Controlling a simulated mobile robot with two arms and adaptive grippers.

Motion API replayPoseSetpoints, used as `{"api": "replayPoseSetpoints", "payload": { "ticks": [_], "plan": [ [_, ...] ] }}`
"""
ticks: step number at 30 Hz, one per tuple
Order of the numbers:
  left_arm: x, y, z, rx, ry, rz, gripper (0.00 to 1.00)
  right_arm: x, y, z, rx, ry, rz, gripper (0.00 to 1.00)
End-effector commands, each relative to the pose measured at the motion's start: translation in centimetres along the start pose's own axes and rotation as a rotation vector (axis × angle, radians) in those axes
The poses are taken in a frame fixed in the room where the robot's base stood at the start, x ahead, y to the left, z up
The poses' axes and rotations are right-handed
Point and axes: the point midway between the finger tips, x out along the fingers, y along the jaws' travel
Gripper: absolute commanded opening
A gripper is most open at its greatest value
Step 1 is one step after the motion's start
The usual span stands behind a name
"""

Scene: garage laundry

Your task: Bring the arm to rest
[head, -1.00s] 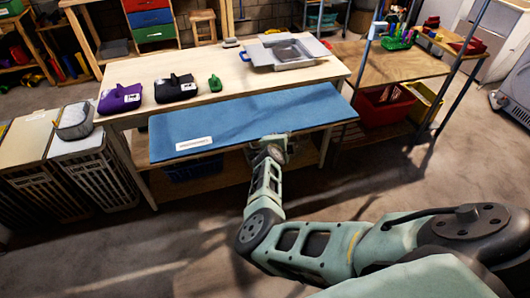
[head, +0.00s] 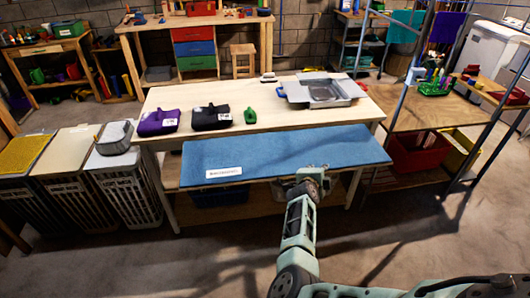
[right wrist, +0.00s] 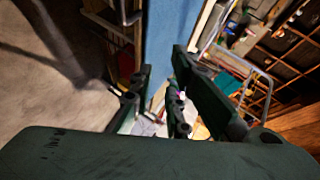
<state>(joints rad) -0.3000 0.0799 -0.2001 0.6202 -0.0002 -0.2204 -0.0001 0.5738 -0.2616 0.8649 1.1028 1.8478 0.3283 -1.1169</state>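My right arm comes in from the lower right of the head view, and its gripper (head: 314,178) is at the front edge of the blue mat (head: 280,155). In the head view its fingers are too small to tell apart. In the right wrist view my right gripper (right wrist: 162,62) has its two dark fingers apart with nothing between them, so it is open and empty. The blue mat (right wrist: 170,30) shows behind the fingers there. My left arm and gripper are not in view.
The worktable (head: 235,108) holds a purple item (head: 158,122), a black item (head: 211,118), a small green item (head: 250,116) and a grey tray (head: 325,90). Hampers (head: 125,190) stand left. A metal-framed shelf (head: 440,108) with bins stands right. The floor in front is bare.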

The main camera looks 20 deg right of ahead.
Motion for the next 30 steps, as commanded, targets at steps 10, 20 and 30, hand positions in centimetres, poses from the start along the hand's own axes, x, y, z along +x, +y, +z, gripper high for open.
{"api": "replayPoseSetpoints", "payload": {
  "ticks": [10, 20, 30],
  "plan": [
    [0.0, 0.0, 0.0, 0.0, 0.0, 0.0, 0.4, -4.4, 5.0, 8.7, 0.007, -0.12, 0.074, 0.16],
    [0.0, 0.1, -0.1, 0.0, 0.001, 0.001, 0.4, -2.5, 4.7, 8.9, 0.015, -0.118, 0.074, 0.16],
    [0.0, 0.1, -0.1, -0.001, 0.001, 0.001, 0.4, 0.0, 4.9, 9.7, 0.01, -0.132, 0.074, 0.16]
  ]
}}
